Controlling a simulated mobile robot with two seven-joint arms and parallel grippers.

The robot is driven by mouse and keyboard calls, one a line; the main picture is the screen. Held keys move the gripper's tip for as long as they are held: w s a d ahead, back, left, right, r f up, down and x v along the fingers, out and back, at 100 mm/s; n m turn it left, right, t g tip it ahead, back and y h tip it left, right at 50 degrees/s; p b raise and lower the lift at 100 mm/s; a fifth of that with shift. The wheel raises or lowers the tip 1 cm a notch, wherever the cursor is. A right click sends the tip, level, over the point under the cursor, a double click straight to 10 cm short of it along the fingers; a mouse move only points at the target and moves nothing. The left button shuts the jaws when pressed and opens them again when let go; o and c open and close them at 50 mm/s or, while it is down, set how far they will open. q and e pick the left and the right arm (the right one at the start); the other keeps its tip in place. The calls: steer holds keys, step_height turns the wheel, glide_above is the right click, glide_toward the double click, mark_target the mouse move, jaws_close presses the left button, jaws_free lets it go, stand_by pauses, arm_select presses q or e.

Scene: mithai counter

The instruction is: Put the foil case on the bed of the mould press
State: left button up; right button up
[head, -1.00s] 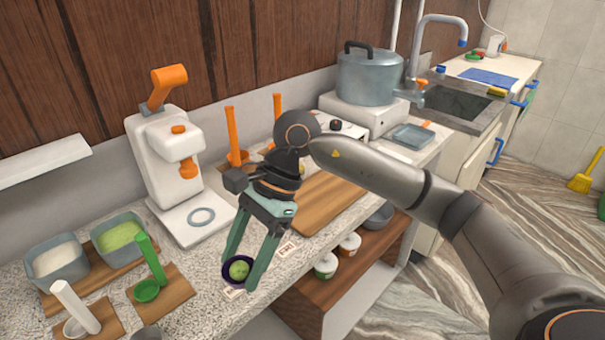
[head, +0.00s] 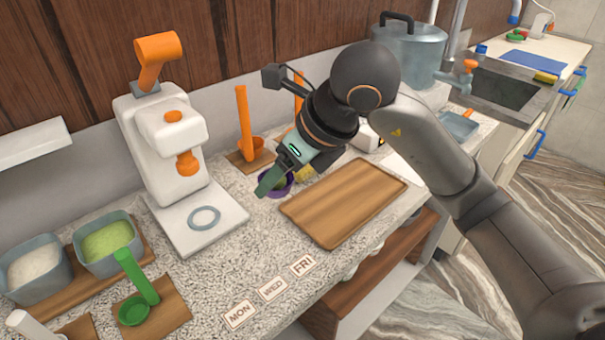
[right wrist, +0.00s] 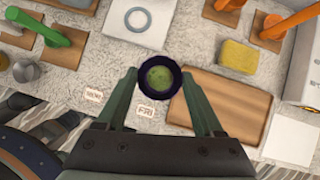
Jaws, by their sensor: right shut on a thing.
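The foil case, a small dark purple cup (head: 275,187) with a green ball in it, is held by my right gripper (head: 267,190). In the right wrist view the case (right wrist: 146,92) sits between the two green fingertips (right wrist: 160,80), open side up. In the head view a finger partly hides it. The mould press (head: 163,130) is white with orange parts and stands left of the gripper. Its flat white bed (head: 180,228) carries a grey ring (head: 204,218). The case is right of and behind the bed, apart from it. My left gripper is not in view.
A wooden board (head: 340,205) lies right of the gripper. An orange scoop (head: 245,130) stands behind, and a yellow sponge (right wrist: 237,58) lies nearby. Day cards (head: 271,289) lie along the front edge. Bowls (head: 108,240) and a green scoop (head: 135,285) are left. Counter between press and board is clear.

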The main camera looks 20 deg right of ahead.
steer(key=w+d+f, duration=0.1)
steer(key=w+f, duration=0.2)
steer(key=w, duration=0.1)
steer(key=w+d+f, duration=0.1)
steer(key=w+f, duration=0.2)
steer(key=w+d+f, duration=0.1)
steer(key=w+f, duration=0.2)
steer(key=w, duration=0.1)
steer(key=shift+w+d+p, duration=0.3)
steer(key=shift+d, duration=0.05)
steer(key=shift+w+d+f, duration=0.1)
steer(key=shift+w+f, duration=0.05)
steer(key=shift+f, duration=0.75)
steer(key=shift+w+f, duration=0.1)
steer(key=shift+f, duration=0.8)
steer(key=shift+f, duration=0.15)
steer(key=o, duration=1)
steer(key=shift+o, duration=0.2)
steer(key=shift+r, duration=0.2)
